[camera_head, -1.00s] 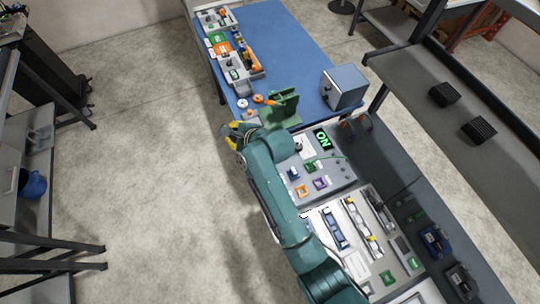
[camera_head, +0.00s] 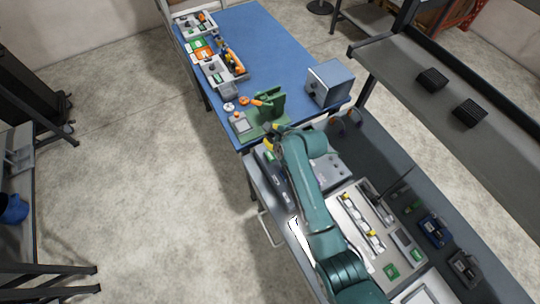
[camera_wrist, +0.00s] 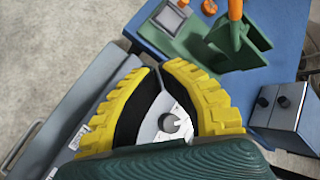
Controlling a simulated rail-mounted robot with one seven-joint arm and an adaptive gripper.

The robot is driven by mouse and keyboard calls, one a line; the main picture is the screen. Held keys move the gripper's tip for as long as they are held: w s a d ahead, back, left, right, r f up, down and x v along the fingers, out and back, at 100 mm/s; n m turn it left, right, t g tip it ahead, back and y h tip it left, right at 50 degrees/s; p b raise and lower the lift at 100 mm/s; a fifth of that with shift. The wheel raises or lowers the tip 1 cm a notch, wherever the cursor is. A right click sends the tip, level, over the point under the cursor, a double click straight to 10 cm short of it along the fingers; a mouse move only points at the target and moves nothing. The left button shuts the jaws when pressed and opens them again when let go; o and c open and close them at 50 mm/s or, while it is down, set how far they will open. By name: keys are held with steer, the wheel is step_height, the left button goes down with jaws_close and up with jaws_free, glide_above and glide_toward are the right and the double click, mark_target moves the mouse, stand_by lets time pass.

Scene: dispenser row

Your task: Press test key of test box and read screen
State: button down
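Between the fingers I see a pale surface with a round grey knob (camera_wrist: 170,122). A grey panel (camera_head: 328,167) lies under and beside my arm, mostly covered. No lit screen or test key is readable now. I cannot tell for certain which unit is the test box.
A grey box with dark knobs (camera_head: 330,83) stands on the blue table (camera_head: 262,42), near a green fixture (camera_head: 270,104). Parts trays (camera_head: 222,69) lie farther back. Another panel with parts (camera_head: 362,222) lies right of my arm. A shelf (camera_head: 450,98) overhangs at right.

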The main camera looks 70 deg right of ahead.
mark_target(270, 154)
step_height(270, 154, down, 8)
steer(key=b, duration=0.7)
steer(key=shift+r, duration=0.15)
steer(key=shift+f, duration=0.35)
steer(key=shift+f, duration=0.15)
stand_by(0.4)
steer(key=shift+f, duration=0.3)
steer(key=shift+f+b, duration=0.35)
steer(key=shift+f, duration=0.15)
stand_by(0.6)
steer(key=shift+r, duration=0.15)
steer(key=shift+r+p, duration=0.75)
steer(key=shift+p, duration=0.3)
steer(key=shift+r, duration=0.1)
